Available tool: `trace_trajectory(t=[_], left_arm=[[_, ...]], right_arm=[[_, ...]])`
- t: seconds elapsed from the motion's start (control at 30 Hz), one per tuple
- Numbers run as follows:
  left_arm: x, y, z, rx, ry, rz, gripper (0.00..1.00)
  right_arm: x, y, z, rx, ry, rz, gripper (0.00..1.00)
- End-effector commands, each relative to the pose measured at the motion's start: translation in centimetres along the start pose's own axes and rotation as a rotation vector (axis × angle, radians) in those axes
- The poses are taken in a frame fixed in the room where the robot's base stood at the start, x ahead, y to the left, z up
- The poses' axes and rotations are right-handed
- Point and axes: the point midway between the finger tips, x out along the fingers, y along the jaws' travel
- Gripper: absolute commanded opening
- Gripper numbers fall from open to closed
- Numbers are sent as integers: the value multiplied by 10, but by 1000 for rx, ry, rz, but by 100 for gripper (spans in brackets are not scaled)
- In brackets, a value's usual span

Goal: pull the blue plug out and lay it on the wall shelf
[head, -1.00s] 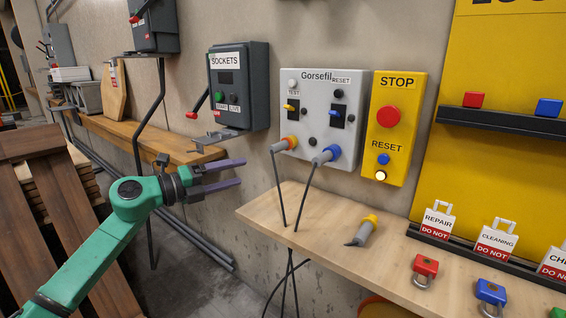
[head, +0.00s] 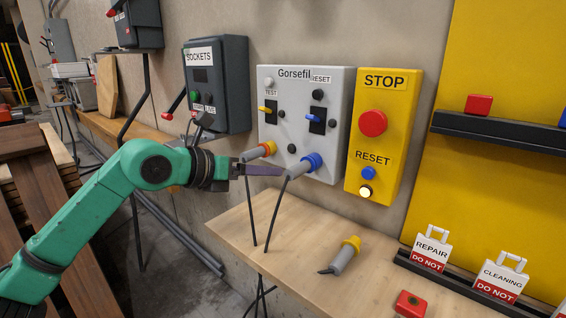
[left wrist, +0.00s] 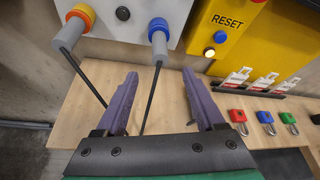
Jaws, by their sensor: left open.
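The blue plug (head: 300,168), a grey body with a blue collar, sits in the lower right socket of the grey panel (head: 290,85). The pale wooden wall shelf (head: 290,240) runs below the panel. My right gripper is not in view.
An orange-collared plug (head: 257,152) sits in the panel left of the blue one. A loose yellow-collared plug (head: 345,256) lies on the shelf. A yellow stop box (head: 385,130) is right of the panel. Padlocks (left wrist: 266,118) and tags (head: 432,249) lie further right.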

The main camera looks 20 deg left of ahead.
Motion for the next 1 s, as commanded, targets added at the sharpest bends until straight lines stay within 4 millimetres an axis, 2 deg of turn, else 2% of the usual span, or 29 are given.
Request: trace_trajectory(t=[0.03,0.2,0.33,0.5,0.7,0.77,0.8,0.9,1.0], left_arm=[[10,-4,6,-4,1,-6,71],[52,-3,4,-5,0,-5,71],[78,-2,2,-4,1,-3,71],[92,-1,0,0,0,-1,71],[92,0,-1,0,1,-1,71],[92,0,-1,0,1,-1,52],[92,0,-1,0,1,-1,36],[92,0,-1,0,1,-1,0],[92,0,0,-1,-1,-1,0]], right_arm=[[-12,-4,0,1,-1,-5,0],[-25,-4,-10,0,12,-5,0],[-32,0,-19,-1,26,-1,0],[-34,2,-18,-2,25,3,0],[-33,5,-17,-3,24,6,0],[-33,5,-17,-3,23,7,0],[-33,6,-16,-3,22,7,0],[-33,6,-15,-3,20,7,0],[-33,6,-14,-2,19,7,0]])
